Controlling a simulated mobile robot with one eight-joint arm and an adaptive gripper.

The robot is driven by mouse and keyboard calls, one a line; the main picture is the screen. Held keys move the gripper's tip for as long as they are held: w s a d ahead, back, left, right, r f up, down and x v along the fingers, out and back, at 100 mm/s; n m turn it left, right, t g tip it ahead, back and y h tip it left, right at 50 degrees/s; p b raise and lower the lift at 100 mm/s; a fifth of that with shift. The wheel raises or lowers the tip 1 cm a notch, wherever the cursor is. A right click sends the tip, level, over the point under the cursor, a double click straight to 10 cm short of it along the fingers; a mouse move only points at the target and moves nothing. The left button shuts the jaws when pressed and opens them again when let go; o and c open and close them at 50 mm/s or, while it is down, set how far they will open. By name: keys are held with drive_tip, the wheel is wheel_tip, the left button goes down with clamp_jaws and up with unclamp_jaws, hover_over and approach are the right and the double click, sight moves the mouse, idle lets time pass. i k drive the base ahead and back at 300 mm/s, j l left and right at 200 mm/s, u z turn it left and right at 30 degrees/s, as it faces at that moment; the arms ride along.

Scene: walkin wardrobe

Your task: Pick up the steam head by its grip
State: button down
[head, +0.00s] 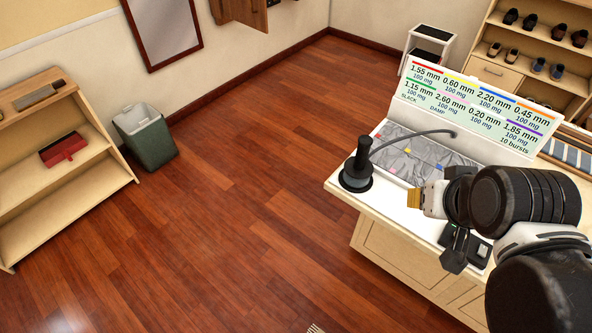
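The steam head (361,158) is black, with an upright grip standing on a round black base at the left end of the white counter (343,189). A dark hose (405,137) arcs from it to the right, over the grey cloth. My gripper (454,262) is over the front of the counter, to the right of the steam head and clearly apart from it. My arm comes in from the lower right and partly hides the gripper.
A grey cloth (425,152) with coloured tabs lies in front of an upright sign (470,103) with printed values. A shelf (60,140) and bin (146,135) stand at left.

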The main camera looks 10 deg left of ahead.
sight(358, 169)
drive_tip(key=u, duration=0.2)
drive_tip(key=k+z, duration=0.3)
drive_tip(key=k, duration=0.15)
drive_tip(key=k+z, duration=0.35)
drive_tip(key=k, duration=0.1)
